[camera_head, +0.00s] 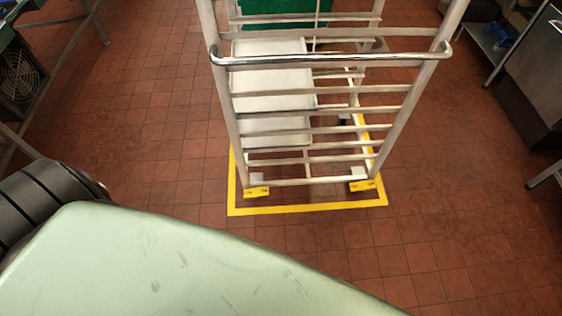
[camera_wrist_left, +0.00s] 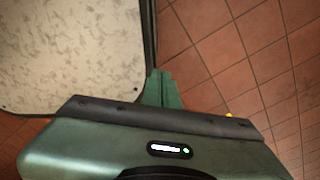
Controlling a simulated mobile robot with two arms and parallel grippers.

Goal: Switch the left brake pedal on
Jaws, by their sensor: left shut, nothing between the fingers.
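A wheeled pale metal rack (camera_head: 310,183) stands upright on the tiled floor. Two small yellow pedals with dark marks sit low at its near corners. The left brake pedal (camera_head: 256,191) is at the near left corner, and the other pedal (camera_head: 362,185) is at the near right. Their exact tilt is too small to tell. My left gripper (camera_wrist_left: 160,88) shows in the left wrist view with its green fingers together and empty, over the floor. It is apart from any pedal I can make out. My right gripper is not in view.
A yellow line (camera_head: 310,207) frames the rack's footprint on the floor. The rack has a chrome push bar (camera_head: 330,60) and holds pale trays (camera_head: 270,75). Equipment stands along both sides. A speckled pale panel (camera_wrist_left: 70,50) lies left of the fingers. Floor before the rack is clear.

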